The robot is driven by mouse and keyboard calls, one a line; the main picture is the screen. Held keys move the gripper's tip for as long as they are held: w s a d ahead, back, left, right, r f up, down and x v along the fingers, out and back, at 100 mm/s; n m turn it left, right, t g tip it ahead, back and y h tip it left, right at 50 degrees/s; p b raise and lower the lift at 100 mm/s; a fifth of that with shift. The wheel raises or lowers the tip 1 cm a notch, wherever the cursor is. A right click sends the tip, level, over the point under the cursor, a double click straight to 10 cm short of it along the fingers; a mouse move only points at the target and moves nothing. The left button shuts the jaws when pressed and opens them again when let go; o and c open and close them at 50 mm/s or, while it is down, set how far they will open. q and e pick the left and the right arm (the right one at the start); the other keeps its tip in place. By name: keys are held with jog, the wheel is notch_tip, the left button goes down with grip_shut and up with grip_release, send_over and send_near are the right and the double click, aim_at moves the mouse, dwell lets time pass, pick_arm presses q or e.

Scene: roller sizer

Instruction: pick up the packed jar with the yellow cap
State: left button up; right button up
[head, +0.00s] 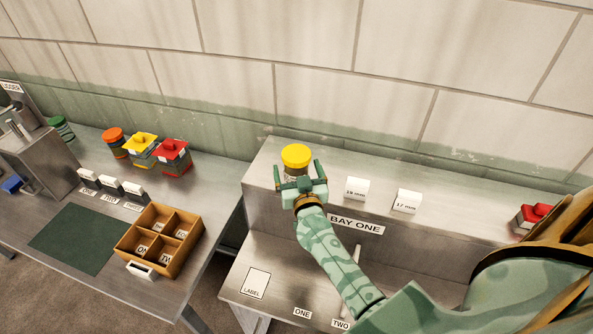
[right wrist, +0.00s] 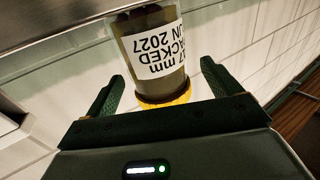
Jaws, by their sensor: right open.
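The jar with the yellow cap (head: 296,155) stands on the raised steel shelf above the BAY ONE sign. My right gripper (head: 297,168) is open at the jar, with a finger on each side. In the right wrist view the jar (right wrist: 130,45) shows its dark contents and a white label reading in part "7 mm", "ACKED" and "UN 2027". Its yellow cap (right wrist: 165,98) lies close to the palm, between the open fingers of the right gripper (right wrist: 161,75). I cannot tell whether either finger touches the jar. My left gripper is not in view.
Cards marked 19 mm (head: 357,189) and 17 mm (head: 406,201) stand right of the jar on the shelf. A red-topped container (head: 532,216) is farther right. The left table holds a wooden divided box (head: 128,240), a green mat (head: 70,238) and an orange-capped jar (head: 113,137).

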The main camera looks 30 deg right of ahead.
jog(key=b+x, duration=0.1)
jog(key=x, duration=0.3)
jog(key=shift+d+f+b, duration=0.1)
jog(key=shift+d+b, duration=0.05)
jog(key=shift+b, duration=0.2)
jog(key=shift+w, duration=0.2)
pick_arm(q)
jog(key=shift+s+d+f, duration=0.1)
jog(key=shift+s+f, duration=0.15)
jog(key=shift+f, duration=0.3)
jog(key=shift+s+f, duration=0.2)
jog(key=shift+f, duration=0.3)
pick_arm(e)
jog(key=shift+s, duration=0.1)
jog(key=c, duration=1.3)
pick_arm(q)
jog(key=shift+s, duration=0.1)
pick_arm(e)
jog(key=shift+r, duration=0.2)
